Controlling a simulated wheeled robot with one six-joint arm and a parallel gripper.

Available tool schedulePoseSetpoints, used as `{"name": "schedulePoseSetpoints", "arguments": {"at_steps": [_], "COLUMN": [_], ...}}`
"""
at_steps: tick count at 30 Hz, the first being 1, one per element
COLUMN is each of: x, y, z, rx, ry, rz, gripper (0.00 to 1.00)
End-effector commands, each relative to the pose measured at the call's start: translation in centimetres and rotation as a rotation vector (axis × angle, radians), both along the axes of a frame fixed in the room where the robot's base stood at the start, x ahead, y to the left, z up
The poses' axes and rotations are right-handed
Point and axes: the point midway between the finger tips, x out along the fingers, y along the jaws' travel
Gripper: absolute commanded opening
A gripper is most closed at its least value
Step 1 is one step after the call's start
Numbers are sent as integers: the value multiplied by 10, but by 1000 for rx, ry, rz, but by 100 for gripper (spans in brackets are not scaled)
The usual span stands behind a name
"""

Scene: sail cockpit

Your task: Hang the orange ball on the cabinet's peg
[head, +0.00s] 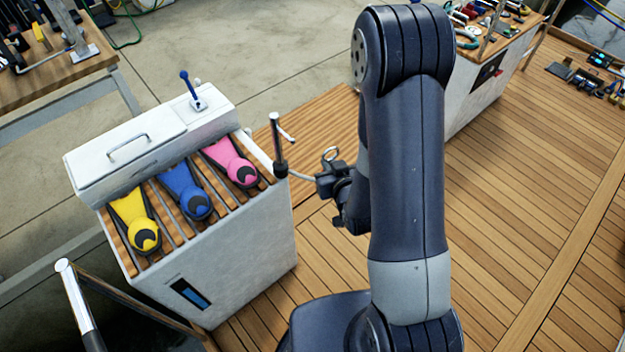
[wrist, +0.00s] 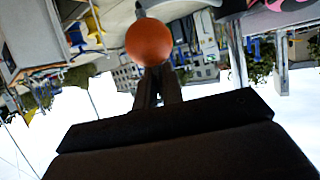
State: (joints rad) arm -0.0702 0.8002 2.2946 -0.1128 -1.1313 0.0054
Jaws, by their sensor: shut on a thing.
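The orange ball (wrist: 149,42) is at the tips of my gripper (wrist: 158,82) in the wrist view, and the fingers are shut on it. In the head view the ball does not show. My gripper (head: 326,184) is partly hidden by my arm there, right of the white cabinet (head: 225,265). An upright black post (head: 277,145) with a short pale stub stands at the cabinet's right edge, close left of my gripper. I cannot tell for sure whether this is the peg.
Yellow (head: 136,220), blue (head: 185,190) and pink (head: 231,160) fins lie on the cabinet's slatted top. A blue-knobbed lever (head: 190,90) stands behind them. A metal rail (head: 75,300) is at front left. Wooden deck (head: 530,190) at right is open.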

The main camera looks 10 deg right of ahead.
Motion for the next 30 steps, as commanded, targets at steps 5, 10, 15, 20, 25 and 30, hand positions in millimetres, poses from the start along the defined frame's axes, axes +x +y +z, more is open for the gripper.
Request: {"name": "schedulePoseSetpoints", "arguments": {"at_steps": [5,10,15,20,25,30], "x": [-10,-27,-46,-58,-63,-59], "y": [18,31,39,42,43,46], "z": [21,38,49,55,57,57], "rx": [0,-2,-2,-2,-1,0], "ry": [-10,-8,-5,-2,1,1], "rz": [76,141,189,212,221,222], "gripper": [0,0,0,0,0,0]}}
